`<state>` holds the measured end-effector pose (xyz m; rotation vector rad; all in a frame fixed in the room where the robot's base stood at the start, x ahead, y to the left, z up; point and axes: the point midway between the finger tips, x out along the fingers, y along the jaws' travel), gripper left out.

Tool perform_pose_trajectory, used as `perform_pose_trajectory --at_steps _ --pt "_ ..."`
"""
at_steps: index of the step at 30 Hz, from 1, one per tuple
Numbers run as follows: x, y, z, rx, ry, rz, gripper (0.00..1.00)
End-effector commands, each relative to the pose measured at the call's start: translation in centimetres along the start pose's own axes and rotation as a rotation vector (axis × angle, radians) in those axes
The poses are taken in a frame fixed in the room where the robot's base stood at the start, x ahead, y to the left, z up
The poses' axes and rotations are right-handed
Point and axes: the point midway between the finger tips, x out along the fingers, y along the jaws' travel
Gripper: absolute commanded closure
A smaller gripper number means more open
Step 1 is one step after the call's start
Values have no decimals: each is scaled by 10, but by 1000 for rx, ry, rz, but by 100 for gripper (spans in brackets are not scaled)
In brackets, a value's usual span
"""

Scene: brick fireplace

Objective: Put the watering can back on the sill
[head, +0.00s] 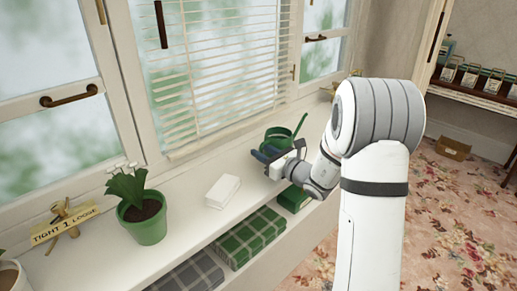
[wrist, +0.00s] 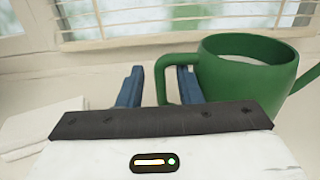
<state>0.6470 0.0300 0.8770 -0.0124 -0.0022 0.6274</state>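The green watering can (head: 277,134) stands at the back of the white sill (head: 185,222), below the blinds, its thin spout pointing up and right. In the wrist view the can (wrist: 250,72) is upright, with its loop handle on the left; its base is hidden behind my gripper. My gripper (head: 263,154) is at the can's handle side. In the wrist view my gripper's (wrist: 158,86) blue fingers are apart, the handle's outer bar between them and the right finger close to the can's body. I see no clear contact with the handle.
A white box (head: 223,190) lies left of my gripper. A potted plant (head: 143,215) and a wooden sign (head: 66,224) stand further left. Folded plaid cloths (head: 248,238) and a green box (head: 294,199) are on the shelf below. Blinds (head: 225,75) hang behind.

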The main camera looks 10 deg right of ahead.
Motion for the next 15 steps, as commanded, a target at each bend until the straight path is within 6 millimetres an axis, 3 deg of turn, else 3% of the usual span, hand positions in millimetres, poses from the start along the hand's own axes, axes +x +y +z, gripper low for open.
perform_pose_trajectory --at_steps 6,15 --pt "-51 -2 1 1 0 -5 68" --pt "-88 1 1 -3 1 2 68"
